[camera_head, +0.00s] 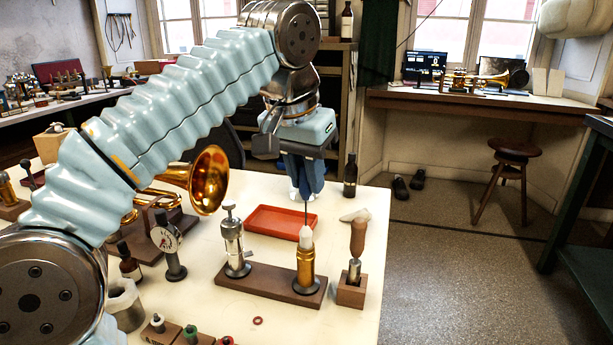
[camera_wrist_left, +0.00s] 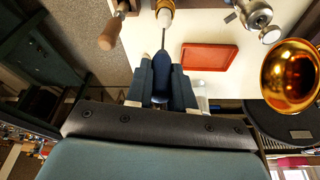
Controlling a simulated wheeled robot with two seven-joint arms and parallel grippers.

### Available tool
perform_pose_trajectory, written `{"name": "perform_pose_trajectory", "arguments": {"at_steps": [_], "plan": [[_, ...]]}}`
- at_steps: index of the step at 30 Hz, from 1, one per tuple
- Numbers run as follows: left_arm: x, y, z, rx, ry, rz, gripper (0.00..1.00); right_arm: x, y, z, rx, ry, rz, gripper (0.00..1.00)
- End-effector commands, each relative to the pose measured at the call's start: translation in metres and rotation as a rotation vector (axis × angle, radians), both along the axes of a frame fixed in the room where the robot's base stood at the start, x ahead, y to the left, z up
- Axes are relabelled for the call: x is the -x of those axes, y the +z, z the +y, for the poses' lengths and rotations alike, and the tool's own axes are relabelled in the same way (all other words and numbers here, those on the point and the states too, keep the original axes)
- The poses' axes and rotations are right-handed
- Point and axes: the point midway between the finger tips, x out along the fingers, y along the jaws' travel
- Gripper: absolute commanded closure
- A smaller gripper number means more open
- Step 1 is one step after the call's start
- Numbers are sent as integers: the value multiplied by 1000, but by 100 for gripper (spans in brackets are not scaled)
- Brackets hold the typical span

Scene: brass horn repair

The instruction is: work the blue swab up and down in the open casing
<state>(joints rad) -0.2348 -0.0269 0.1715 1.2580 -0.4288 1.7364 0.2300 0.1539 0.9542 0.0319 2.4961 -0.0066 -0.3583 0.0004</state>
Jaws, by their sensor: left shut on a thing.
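My left gripper (camera_head: 304,180) is shut on the dark blue handle of the swab (camera_wrist_left: 162,66), and holds it upright above the table. The swab's thin rod runs down to a white head (camera_head: 306,236). The head is at the mouth of the brass casing (camera_head: 306,264), with its upper part showing above the rim; how much sits inside is hidden. In the left wrist view the rod meets the white head (camera_wrist_left: 165,18) at the casing near the top edge. The casing stands upright on a dark wooden base (camera_head: 270,283). My right gripper is not in view.
A silver valve casing (camera_head: 233,245) shares the base. A wooden-handled tool (camera_head: 357,240) stands in a block close right. A red tray (camera_head: 281,222) lies behind, a brass horn (camera_head: 208,180) left, and a dark bottle (camera_head: 350,176) at the back edge.

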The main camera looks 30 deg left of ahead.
Motion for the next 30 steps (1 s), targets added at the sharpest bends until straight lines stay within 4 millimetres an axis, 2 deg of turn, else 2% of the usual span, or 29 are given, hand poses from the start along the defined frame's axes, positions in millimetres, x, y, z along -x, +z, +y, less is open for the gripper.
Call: {"name": "perform_pose_trajectory", "arguments": {"at_steps": [11,26,30], "plan": [[0,-4,0,0,0,0,100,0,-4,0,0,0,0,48],[0,-37,0,0,0,0,100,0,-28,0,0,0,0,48],[0,-33,0,0,0,0,100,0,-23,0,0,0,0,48]]}}
